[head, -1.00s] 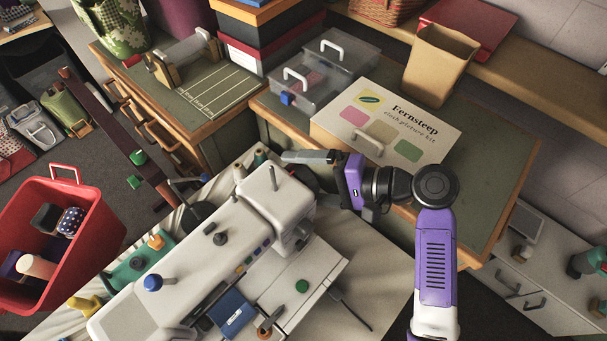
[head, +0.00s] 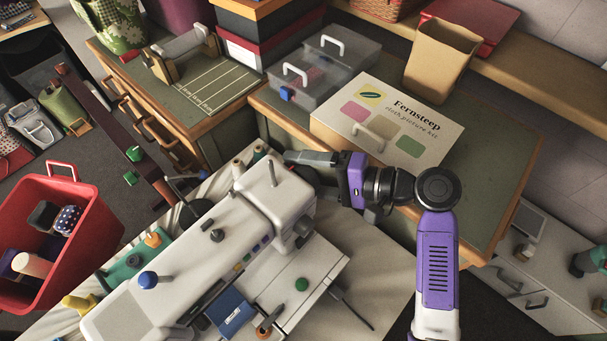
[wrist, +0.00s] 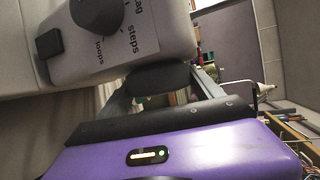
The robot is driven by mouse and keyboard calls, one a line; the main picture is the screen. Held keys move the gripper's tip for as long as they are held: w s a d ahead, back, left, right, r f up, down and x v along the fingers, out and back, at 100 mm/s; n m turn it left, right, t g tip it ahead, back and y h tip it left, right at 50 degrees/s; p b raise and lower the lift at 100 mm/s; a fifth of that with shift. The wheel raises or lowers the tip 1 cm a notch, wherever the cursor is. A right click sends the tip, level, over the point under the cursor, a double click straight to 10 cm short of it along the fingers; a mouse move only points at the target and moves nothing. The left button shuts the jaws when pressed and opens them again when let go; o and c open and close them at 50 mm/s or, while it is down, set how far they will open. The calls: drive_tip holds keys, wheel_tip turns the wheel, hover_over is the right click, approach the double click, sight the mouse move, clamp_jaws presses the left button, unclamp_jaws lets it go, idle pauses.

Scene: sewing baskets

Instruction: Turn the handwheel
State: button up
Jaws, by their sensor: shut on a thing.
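The white sewing machine (head: 215,250) stands on a pale cloth-covered table, its raised end towards the middle of the head view. The dark handwheel (head: 301,178) is at that far end, mostly hidden behind the machine body and my gripper. My gripper (head: 296,158) reaches in from the right, with its purple hand beside the machine's end. In the wrist view, a dark rounded part of the handwheel (wrist: 158,77) lies between my two fingers, against the machine's white end. My gripper is shut on it. The wheel's full rim and any mark on it are hidden.
A Fernsteep kit box (head: 400,105) and clear lidded boxes (head: 310,75) sit on the green-topped cabinet behind my gripper. Thread spools (head: 258,152) stand close to the machine's far side. A red bin (head: 85,245) is at the left.

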drive_tip(key=y+b, duration=0.1)
drive_tip(key=b, duration=0.2)
drive_tip(key=f+n+y+b, duration=0.1)
drive_tip(key=b, duration=0.1)
drive_tip(key=shift+t+y+b, duration=0.4)
drive_tip(key=y+b, duration=0.1)
drive_tip(key=b, duration=0.1)
drive_tip(key=shift+r+n+b, duration=0.15)
drive_tip(key=shift+n+b, duration=0.15)
drive_tip(key=shift+r+b, duration=0.1)
drive_tip(key=shift+b, duration=0.2)
drive_tip(key=shift+r+y+b, duration=0.15)
drive_tip(key=shift+y+b, duration=0.15)
drive_tip(key=shift+y, duration=0.1)
drive_tip(key=o, duration=1.4)
drive_tip(key=shift+r, duration=0.2)
